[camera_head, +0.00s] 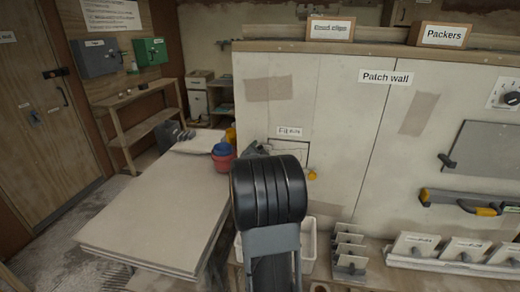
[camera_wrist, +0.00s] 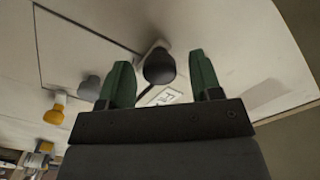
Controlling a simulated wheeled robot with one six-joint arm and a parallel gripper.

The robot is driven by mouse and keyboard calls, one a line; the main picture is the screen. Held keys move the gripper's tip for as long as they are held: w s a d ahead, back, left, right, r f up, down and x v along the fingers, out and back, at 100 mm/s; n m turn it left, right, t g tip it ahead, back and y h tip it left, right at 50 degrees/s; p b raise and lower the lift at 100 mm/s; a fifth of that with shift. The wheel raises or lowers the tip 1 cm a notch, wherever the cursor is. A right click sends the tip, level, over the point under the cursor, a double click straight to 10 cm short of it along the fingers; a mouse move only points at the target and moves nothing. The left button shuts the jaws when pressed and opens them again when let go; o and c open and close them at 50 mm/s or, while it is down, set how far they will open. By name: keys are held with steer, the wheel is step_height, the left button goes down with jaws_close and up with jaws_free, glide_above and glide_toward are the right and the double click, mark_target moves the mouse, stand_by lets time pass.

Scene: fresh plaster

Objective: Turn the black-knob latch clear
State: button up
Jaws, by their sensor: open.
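The black knob (camera_wrist: 160,68) of the latch shows in the wrist view, standing out from the pale wall on a light mount. My gripper (camera_wrist: 160,72) is open, its two green fingers apart. The black knob appears between the fingertips in the picture; I see no finger touching it. A grey knob (camera_wrist: 90,87) and a yellow knob (camera_wrist: 57,108) are to the left. In the head view, my arm hides the black knob and most of my gripper. The yellow knob (camera_head: 312,175) shows beside a small outlined panel (camera_head: 300,150) under a "Fit" label (camera_head: 289,131).
The patch wall (camera_head: 340,100) fills the middle and right. A grey tool with yellow parts (camera_head: 460,203) is mounted on it at right. Below are a white bin (camera_head: 309,245) and several small racks.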

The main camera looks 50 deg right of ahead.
steer(key=shift+w+d, duration=0.3)
steer(key=shift+d, duration=0.25)
steer(key=c, duration=0.9)
